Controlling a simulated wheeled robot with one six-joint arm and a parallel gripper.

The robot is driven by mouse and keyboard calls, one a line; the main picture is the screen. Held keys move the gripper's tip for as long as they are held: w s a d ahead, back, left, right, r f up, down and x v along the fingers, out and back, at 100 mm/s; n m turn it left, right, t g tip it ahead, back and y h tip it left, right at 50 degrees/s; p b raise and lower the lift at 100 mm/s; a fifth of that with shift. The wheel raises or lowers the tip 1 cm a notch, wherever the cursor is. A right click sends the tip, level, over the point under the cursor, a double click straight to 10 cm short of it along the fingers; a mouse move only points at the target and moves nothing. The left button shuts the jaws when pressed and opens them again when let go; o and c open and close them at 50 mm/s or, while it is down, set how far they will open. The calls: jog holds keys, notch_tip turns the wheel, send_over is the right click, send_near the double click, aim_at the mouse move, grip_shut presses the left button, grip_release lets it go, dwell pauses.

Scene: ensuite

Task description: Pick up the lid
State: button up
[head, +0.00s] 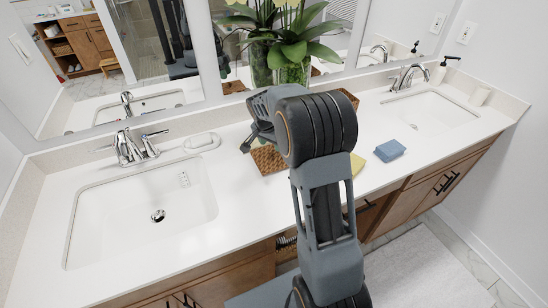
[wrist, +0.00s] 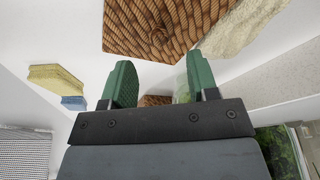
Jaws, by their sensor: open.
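A flat brown woven piece on the counter in the head view (head: 268,160) looks like the same lid, partly covered by my arm. My gripper (wrist: 155,85) is open and empty, its two green fingers apart and clear of the lid. In the head view my gripper (head: 248,144) is mostly hidden by my own arm. A smaller brown woven thing (wrist: 155,101) shows between the fingers.
A yellow sponge (wrist: 56,80) and a blue block (head: 390,150) lie beside my arm. A cream, rough-textured thing (wrist: 240,25) borders the lid. The left sink (head: 140,210), tap (head: 130,147), soap dish (head: 201,142) and potted plant (head: 292,45) stand around.

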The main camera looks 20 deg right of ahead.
aim_at(274, 152)
jog(key=shift+p+x, duration=0.7)
jog(key=shift+x, duration=2.1)
grip_shut()
jog(key=shift+r, duration=0.1)
